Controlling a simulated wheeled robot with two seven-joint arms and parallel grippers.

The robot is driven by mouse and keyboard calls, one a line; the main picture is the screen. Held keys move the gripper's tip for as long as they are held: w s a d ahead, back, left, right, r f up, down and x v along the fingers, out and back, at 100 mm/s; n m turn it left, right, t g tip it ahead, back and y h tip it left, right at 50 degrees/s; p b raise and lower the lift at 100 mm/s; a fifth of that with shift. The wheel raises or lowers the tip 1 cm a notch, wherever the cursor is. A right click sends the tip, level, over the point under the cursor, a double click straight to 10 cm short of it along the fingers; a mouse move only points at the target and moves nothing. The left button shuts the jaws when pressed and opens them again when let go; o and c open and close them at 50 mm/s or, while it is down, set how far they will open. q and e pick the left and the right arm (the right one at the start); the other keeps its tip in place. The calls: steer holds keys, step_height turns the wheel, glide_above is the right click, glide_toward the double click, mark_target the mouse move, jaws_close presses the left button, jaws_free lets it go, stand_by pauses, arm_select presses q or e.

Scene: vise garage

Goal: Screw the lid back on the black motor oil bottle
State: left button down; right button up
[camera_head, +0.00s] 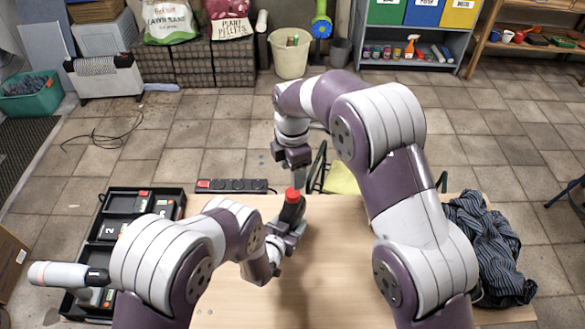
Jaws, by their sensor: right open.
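The black motor oil bottle (291,213) stands near the far edge of the wooden table (340,270). The red lid (292,194) shows at its top; I cannot tell how firmly it sits. My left gripper (290,229) is at the bottle's body from the near side and appears shut on it, with its fingers partly hidden. My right gripper (298,182) is open, points down and is just above and beyond the red lid, apart from it as far as I can tell.
A black power strip (232,186) lies at the table's far edge. A black tray (107,230) with chargers and a white-and-black tool (68,275) are at the left. A crumpled striped cloth (490,250) lies at the right. The table's middle is clear.

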mark_target(293, 192)
steer(key=n, duration=0.4)
step_height(293, 192, down, 8)
steer(key=shift+f, duration=0.1)
stand_by(0.5)
